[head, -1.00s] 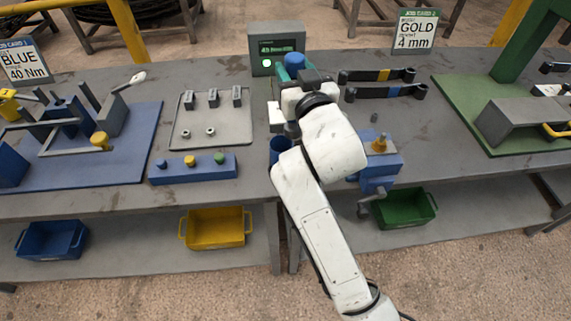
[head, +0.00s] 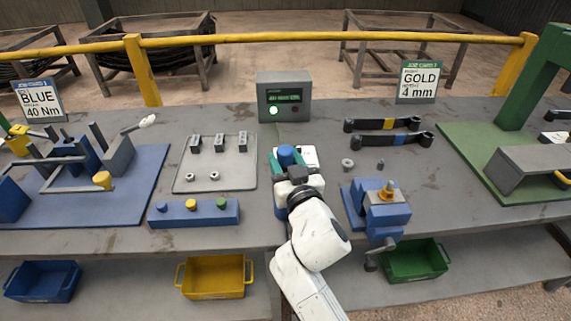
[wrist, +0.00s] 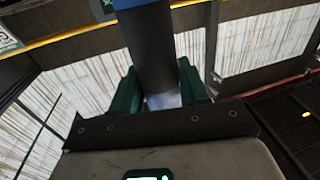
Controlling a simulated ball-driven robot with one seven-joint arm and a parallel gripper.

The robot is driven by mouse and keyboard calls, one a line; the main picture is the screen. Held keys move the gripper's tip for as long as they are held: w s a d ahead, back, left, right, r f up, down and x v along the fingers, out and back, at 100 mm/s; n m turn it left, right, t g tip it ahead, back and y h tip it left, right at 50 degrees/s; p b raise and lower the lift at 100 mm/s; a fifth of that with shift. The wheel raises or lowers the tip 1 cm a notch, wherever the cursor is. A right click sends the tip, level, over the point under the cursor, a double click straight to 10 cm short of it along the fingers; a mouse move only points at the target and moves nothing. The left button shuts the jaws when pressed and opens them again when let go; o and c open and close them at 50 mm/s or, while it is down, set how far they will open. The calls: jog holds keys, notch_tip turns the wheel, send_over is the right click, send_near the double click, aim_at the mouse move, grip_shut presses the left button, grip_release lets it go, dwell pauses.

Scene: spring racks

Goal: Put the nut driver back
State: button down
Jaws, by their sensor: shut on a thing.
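My gripper (head: 287,163), with teal fingers, is shut on the nut driver (head: 286,154), whose blue end shows above the fingers in the head view. In the wrist view the nut driver (wrist: 150,50) is a dark cylinder with a blue part at the top edge, between the green fingers (wrist: 158,95). A blue cup-like holder (head: 280,208) stands near the table's front edge, just below the gripper in the picture. My wrist partly hides it. The driver's lower end is hidden, and I cannot tell whether it touches the holder.
A grey display box (head: 284,97) with a lit green light stands behind. A grey tray (head: 215,177) and a blue block with knobs (head: 194,212) are left. A blue vise (head: 386,212) and two dark wrenches (head: 388,125) are right.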

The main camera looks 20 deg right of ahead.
jog(key=shift+f, duration=0.15)
jog(key=c, duration=0.6)
grip_release()
jog(key=shift+f, duration=0.1)
jog(key=shift+r, duration=0.2)
jog(key=shift+s+f, duration=0.15)
jog(key=shift+s, duration=0.2)
jog(key=s, duration=0.3)
jog(key=s+b, duration=0.1)
jog(key=s, duration=0.3)
jog(key=s+a+b, duration=0.1)
jog(key=s, duration=0.3)
jog(key=shift+s, duration=0.15)
